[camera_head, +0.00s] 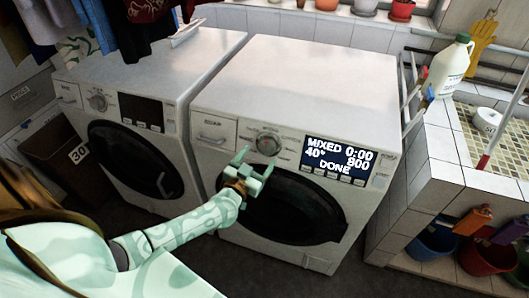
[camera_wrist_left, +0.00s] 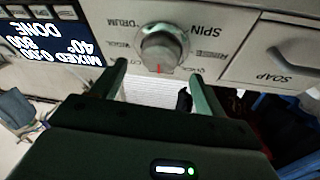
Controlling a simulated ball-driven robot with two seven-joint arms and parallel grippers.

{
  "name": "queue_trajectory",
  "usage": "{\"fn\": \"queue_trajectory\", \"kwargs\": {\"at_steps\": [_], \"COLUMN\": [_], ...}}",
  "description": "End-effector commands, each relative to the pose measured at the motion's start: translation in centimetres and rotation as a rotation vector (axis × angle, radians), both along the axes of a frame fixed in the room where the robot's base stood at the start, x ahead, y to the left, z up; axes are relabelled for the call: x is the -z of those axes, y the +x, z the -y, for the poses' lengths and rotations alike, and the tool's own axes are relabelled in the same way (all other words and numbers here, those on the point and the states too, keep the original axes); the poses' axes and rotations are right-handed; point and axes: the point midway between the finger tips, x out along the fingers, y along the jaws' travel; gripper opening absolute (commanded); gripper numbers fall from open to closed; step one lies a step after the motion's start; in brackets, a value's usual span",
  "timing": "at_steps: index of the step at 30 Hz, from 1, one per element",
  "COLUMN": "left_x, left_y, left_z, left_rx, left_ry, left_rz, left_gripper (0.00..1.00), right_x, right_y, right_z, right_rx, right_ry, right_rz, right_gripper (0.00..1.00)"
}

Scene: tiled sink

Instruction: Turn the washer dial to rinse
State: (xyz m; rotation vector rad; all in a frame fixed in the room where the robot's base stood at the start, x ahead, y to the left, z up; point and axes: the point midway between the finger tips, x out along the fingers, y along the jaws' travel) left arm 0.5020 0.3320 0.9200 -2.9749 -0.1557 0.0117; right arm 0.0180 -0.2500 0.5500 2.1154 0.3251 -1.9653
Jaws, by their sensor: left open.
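The washer dial (camera_head: 268,144) is a round silver knob on the front panel of the right-hand white washer (camera_head: 319,72). The wrist view shows the dial (camera_wrist_left: 162,47) upside down, with a red mark on its rim and words around it; SPIN and DRUM are legible, and others are too small or blurred. My left gripper (camera_head: 256,160) is open just below the dial in the head view. In the wrist view its two fingers (camera_wrist_left: 159,70) are spread to either side of the dial, with a gap showing between them and it. My right gripper is not in view.
A soap drawer (camera_head: 213,129) is left of the dial, and a dark round door (camera_head: 296,210) is below. A second washer (camera_head: 140,125) stands left. A tiled sink unit (camera_head: 415,175) stands right.

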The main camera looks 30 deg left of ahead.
Motion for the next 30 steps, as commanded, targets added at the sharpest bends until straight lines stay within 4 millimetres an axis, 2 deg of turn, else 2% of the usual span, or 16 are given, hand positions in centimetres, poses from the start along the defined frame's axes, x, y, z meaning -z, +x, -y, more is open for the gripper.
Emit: {"fn": "queue_trajectory", "kwargs": {"at_steps": [3, 7, 18, 19, 23, 24, 30], "left_x": [0.2, 0.2, 0.0, 0.0, 0.0, 0.0, 0.0], "left_y": [2.3, 3.7, 4.4, 4.4, 4.4, 4.4, 4.4], "left_z": [-0.3, -0.4, -0.5, -0.5, -0.5, -0.5, -0.4], "left_rx": [0.000, 0.000, 0.001, 0.000, 0.000, 0.000, -0.002], "left_ry": [0.001, 0.000, -0.001, -0.001, -0.001, -0.001, -0.008], "left_rz": [0.001, -0.001, -0.001, -0.001, -0.001, -0.001, 0.001], "left_gripper": [0.73, 0.73, 0.73, 0.68, 0.31, 0.29, 0.29], "right_x": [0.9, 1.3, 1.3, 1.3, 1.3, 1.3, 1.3], "right_y": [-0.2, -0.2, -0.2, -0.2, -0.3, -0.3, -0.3], "right_z": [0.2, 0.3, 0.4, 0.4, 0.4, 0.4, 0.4], "right_rx": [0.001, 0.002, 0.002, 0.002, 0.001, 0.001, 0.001], "right_ry": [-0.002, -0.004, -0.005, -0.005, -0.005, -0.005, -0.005], "right_rz": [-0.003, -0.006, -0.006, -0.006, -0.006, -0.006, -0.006], "right_gripper": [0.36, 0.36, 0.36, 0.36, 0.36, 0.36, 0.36]}}
